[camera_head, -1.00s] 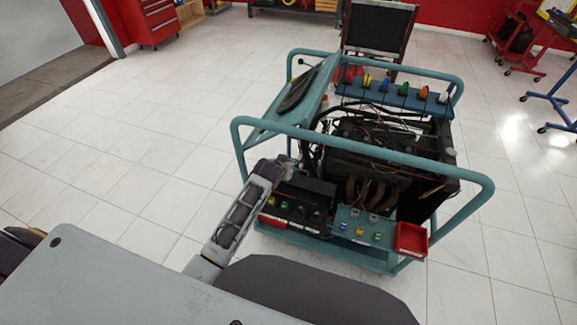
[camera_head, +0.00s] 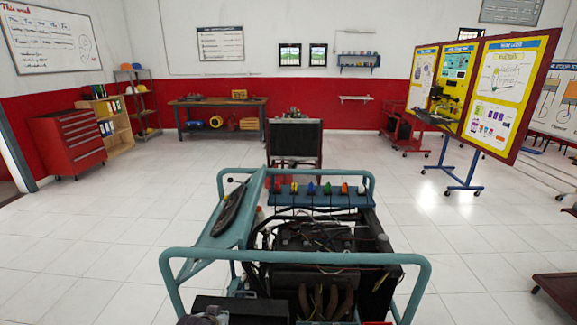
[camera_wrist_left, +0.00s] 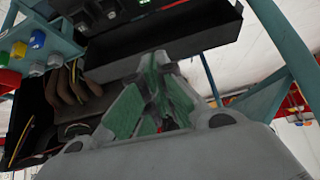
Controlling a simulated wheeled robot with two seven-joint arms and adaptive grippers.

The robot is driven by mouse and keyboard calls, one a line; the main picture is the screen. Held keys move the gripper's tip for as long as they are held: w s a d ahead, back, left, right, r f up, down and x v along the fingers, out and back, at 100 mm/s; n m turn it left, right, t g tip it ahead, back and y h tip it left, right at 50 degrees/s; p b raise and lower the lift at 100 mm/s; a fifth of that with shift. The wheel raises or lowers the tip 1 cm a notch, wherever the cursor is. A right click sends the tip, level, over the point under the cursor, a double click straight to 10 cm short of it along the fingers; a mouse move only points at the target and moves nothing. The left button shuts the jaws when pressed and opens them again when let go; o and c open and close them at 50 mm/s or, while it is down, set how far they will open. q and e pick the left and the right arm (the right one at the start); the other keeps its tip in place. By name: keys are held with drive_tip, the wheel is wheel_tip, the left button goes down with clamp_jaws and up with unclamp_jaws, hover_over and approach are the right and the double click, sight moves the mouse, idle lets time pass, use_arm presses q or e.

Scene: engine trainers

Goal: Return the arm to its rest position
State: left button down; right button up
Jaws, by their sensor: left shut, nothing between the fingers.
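My left gripper shows in the left wrist view (camera_wrist_left: 156,62), with its green-padded fingers together at the tips and nothing between them. It is close to a black open-topped box (camera_wrist_left: 215,35) on the engine trainer; I cannot tell if they touch. In the head view only a small part of my left arm's end shows at the bottom edge. The engine trainer, with its teal tube frame (camera_head: 300,257) and dark engine (camera_head: 310,240), stands in front of me. My right gripper is in neither view.
Coloured knobs (camera_wrist_left: 37,40) sit near the left edge of the wrist view. Behind the trainer are a dark-panelled stand (camera_head: 295,138), a workbench (camera_head: 215,104) and a red tool cabinet (camera_head: 68,140). Poster boards (camera_head: 500,90) stand right.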

use_arm(q)
drive_tip(key=shift+s+a+r+m+g, duration=0.4)
drive_tip(key=shift+s+r+g, duration=0.65)
drive_tip(key=shift+s, duration=4.2)
drive_tip(key=shift+s+a+r+m+g, duration=0.2)
drive_tip(key=shift+s+a+r+g, duration=0.55)
drive_tip(key=shift+s, duration=4.5)
wheel_tip(320, 180, down, 33)
drive_tip(key=s+g, duration=0.2)
drive_tip(key=s, duration=0.1)
drive_tip(key=s+a+f, duration=0.2)
drive_tip(key=s+f, duration=0.7)
drive_tip(key=s, duration=0.1)
drive_tip(key=s+a+f, duration=0.3)
drive_tip(key=s+f, duration=0.7)
drive_tip(key=s, duration=0.1)
drive_tip(key=shift+s+f+m+g, duration=0.2)
drive_tip(key=shift+m+g, duration=0.1)
drive_tip(key=shift+g, duration=0.1)
drive_tip(key=shift+w+d, duration=0.1)
drive_tip(key=shift+d, duration=0.05)
